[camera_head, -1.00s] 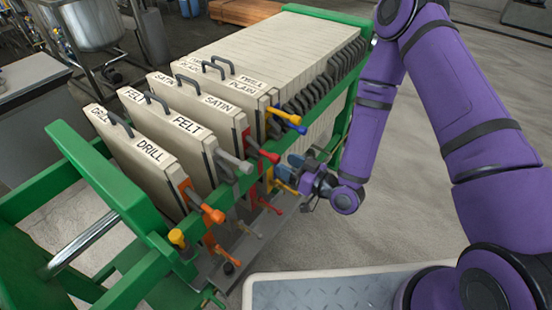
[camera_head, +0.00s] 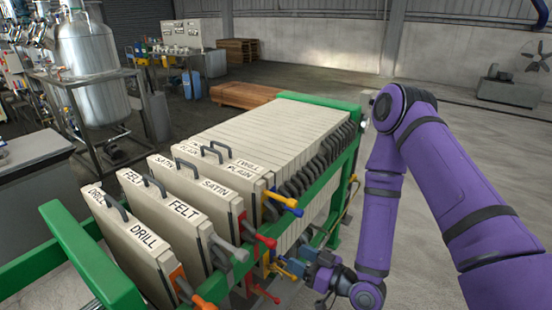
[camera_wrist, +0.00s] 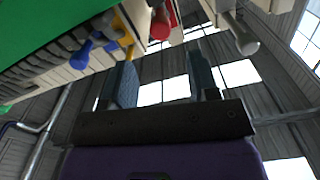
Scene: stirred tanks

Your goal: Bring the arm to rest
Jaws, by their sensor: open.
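My purple arm comes in from the right in the head view and bends down toward the side of a filter press. My gripper (camera_head: 305,262) is at the press's near right side, close to the colored valve handles. In the wrist view my gripper (camera_wrist: 162,85) shows two dark blue-grey fingers standing apart with nothing between them. Beyond the fingers are the roof and windows. I cannot tell from the head view how far the fingers are from the handles.
The press has a green frame (camera_head: 342,185) and cream plates labelled DRILL (camera_head: 140,235), FELT (camera_head: 180,208) and SATIN. Blue (camera_head: 287,202), red (camera_head: 258,235) and grey handles stick out toward my arm. Open concrete floor (camera_head: 440,145) lies right. A steel tank (camera_head: 88,50) stands back left.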

